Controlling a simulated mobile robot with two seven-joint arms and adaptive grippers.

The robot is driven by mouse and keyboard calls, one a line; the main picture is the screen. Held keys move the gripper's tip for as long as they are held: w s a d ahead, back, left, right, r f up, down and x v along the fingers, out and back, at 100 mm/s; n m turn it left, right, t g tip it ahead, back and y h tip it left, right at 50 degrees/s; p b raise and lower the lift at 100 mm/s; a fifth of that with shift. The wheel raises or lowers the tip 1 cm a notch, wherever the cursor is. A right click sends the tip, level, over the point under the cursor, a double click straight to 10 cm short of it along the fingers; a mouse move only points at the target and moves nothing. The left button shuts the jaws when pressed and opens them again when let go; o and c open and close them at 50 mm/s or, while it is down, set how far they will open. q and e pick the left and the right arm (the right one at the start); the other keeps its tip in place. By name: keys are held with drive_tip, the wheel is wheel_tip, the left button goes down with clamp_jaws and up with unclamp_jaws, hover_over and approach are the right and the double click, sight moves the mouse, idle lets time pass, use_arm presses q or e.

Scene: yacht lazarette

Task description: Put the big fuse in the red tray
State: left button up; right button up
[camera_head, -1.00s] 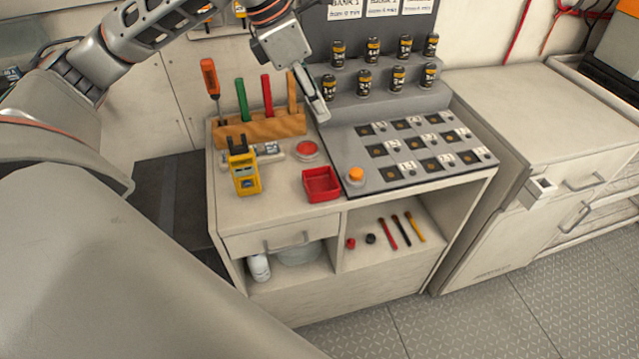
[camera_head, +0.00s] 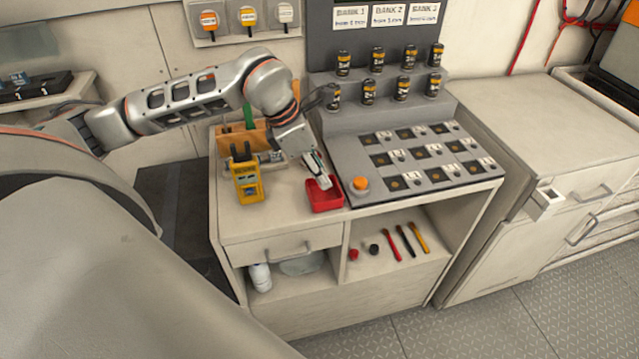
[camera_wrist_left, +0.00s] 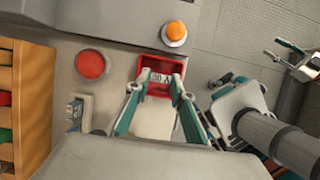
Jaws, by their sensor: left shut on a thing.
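The red tray (camera_head: 325,207) sits near the front of the cabinet top, left of the grey sloped panel; it also shows in the left wrist view (camera_wrist_left: 146,62). My left gripper (camera_head: 324,182) points down over the tray. In the left wrist view the left gripper (camera_wrist_left: 160,83) is shut on the fuse (camera_wrist_left: 160,78), a pale piece with dark lettering, held across the fingertips over the tray. I cannot tell whether the fuse touches the tray floor. My right gripper (camera_wrist_left: 287,58) shows at the right of that view; its opening is unclear.
An orange button (camera_head: 360,184) stands just right of the tray. A yellow meter (camera_head: 246,180) and a wooden tool rack (camera_head: 232,136) stand to the left. A red button (camera_wrist_left: 90,65) shows in the left wrist view. Several black cylinders stand on the stepped shelf behind.

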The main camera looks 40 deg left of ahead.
use_arm(q)
wheel_tip(320, 180, down, 3)
drive_tip(key=shift+f, duration=0.35)
drive_tip(key=shift+f, duration=0.15)
drive_tip(key=o, duration=0.5)
